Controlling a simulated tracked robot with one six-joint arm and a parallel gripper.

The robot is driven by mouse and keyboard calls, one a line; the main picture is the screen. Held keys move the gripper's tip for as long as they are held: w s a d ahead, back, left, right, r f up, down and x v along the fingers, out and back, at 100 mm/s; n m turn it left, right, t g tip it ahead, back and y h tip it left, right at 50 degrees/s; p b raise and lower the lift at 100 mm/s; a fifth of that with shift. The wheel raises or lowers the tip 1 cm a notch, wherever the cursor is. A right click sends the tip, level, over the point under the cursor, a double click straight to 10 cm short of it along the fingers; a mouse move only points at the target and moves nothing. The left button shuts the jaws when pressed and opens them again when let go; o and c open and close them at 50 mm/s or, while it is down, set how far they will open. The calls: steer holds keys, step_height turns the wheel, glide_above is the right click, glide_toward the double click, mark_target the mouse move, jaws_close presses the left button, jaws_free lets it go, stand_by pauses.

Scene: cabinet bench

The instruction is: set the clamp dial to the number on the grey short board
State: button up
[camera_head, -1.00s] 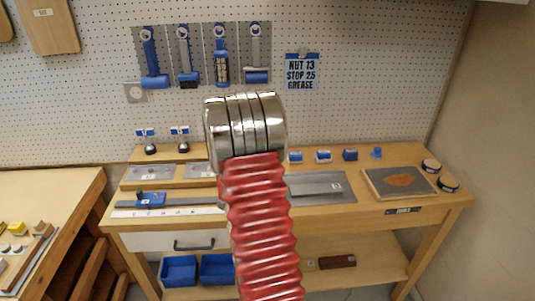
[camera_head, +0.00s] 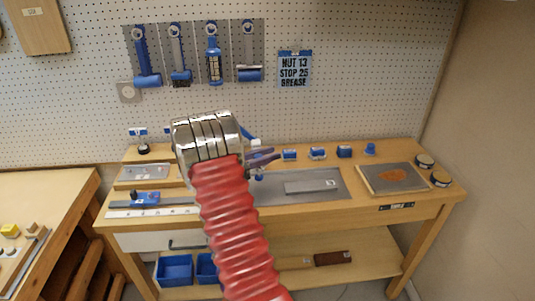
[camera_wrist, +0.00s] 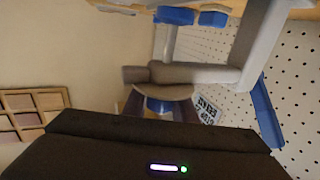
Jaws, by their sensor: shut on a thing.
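My gripper (camera_head: 264,158) shows at the right of my metal wrist in the head view, over the back of the bench. In the wrist view its dark jaws are shut on a round tan and blue piece (camera_wrist: 165,98), which may be the clamp dial. A grey frame with a thick bar (camera_wrist: 203,73) lies just beyond it; I cannot tell if they are joined. Any setting on the dial is unreadable. A grey board (camera_head: 143,171) with a small label lies at the bench's left. Another labelled grey board (camera_head: 312,186) lies on a grey mat. I cannot read their numbers.
A sign (camera_head: 295,70) on the pegboard reads "NUT 13 STOP 25 GREASE". Several blue-handled tools (camera_head: 180,60) hang beside it. Small blue blocks (camera_head: 317,153) line the bench back.

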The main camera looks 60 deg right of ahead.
steer(key=shift+s+a+m+g+y, duration=0.25)
steer(key=shift+m+g+y, duration=0.9)
steer(key=shift+g+y, duration=0.1)
steer(key=shift+s+a+m+g+y, duration=0.25)
steer(key=shift+a+m+g+y, duration=0.05)
steer(key=shift+m+g+y, duration=0.95)
steer(key=shift+s+a+m+g+y, duration=0.25)
steer(key=shift+m+g+y, duration=0.8)
steer(key=shift+g, duration=0.25)
steer(key=shift+r+y, duration=0.1)
steer(key=shift+y, duration=0.25)
steer(key=o, duration=1)
steer(key=shift+o, duration=0.2)
